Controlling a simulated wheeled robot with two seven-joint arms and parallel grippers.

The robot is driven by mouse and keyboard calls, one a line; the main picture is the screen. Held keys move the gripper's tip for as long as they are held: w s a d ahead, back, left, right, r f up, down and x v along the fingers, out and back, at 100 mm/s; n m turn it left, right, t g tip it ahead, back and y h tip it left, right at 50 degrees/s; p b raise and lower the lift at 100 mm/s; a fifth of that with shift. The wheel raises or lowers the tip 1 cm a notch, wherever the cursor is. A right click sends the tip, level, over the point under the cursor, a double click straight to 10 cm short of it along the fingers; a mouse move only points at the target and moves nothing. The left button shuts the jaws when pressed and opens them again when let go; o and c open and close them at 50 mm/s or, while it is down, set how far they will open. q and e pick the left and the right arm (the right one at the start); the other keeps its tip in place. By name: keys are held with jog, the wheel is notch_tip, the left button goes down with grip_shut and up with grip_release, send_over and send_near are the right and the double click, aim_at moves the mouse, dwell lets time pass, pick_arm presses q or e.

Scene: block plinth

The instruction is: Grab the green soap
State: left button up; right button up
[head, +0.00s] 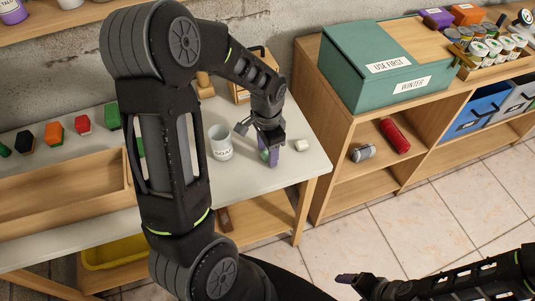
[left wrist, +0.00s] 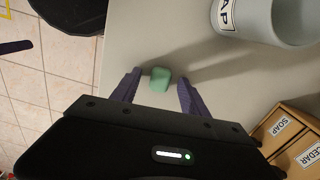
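The green soap (left wrist: 160,79) is a small rounded block on the light tabletop. In the left wrist view it lies between the fingertips of my left gripper (left wrist: 159,84), with a gap on each side. In the head view my left gripper (head: 268,158) points down at the tabletop, right of the SOAP cup, and its fingers partly hide the green soap (head: 264,155). The left gripper is open. My right gripper (head: 358,283) is low at the bottom right, over the floor, away from the table; its finger opening is unclear.
The white SOAP cup (head: 220,143) stands close left of my left gripper. A small whitish block (head: 301,146) lies to its right, near the table edge. Several coloured blocks and a wooden tray (head: 65,207) are at the left. A wooden shelf with a teal box (head: 385,65) stands right.

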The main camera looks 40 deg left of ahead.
aim_at(267, 153)
pick_arm(q)
grip_shut()
dwell(0.3)
dwell(0.3)
notch_tip(267, 153, up, 10)
jog(key=shift+b, duration=0.3)
dwell(0.7)
